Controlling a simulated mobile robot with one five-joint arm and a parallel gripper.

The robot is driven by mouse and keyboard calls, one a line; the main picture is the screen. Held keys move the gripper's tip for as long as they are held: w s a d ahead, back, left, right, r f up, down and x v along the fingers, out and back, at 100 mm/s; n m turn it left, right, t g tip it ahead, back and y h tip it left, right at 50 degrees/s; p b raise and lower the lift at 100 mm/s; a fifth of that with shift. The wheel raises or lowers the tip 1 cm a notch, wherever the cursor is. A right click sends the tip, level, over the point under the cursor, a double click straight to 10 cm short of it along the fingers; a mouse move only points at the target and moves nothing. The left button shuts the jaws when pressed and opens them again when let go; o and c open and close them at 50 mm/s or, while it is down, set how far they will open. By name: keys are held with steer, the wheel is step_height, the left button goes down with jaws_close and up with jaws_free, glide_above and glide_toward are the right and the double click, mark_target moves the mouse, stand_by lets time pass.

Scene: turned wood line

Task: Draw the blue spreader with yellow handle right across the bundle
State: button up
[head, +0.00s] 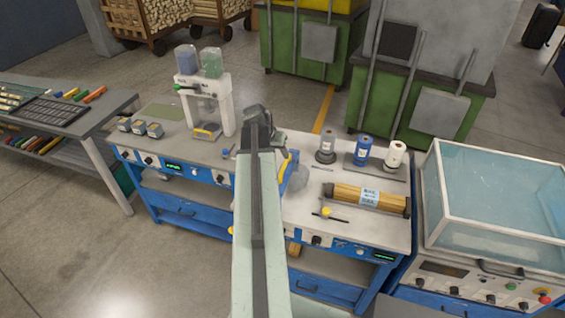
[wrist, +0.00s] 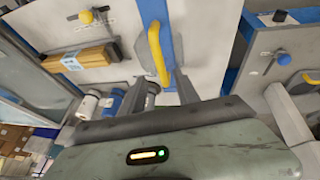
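The spreader's yellow handle (head: 285,166) shows just right of my arm in the head view, with blue beside it. In the wrist view the curved yellow handle (wrist: 158,53) stands ahead of my gripper (wrist: 165,88), over a blue strip. The two fingers are apart, with nothing visible between them, and the handle is beyond their tips. The bundle (head: 350,195), light wooden rods with a blue-and-white label, lies on the right bench. It also shows at upper left in the wrist view (wrist: 92,56).
A yellow-knobbed tool (head: 327,212) lies in front of the bundle. Dark, blue and white spools (head: 363,152) stand behind it. A glass-covered machine (head: 500,205) is at the right. A white dispenser (head: 222,105) stands on the left bench.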

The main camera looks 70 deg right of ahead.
mark_target(285, 163)
steer(key=b+x, duration=0.5)
steer(key=x, duration=0.2)
steer(key=shift+w, duration=0.1)
steer(key=shift+r, duration=0.1)
jaws_close()
steer(key=shift+a, duration=0.1)
stand_by(0.9)
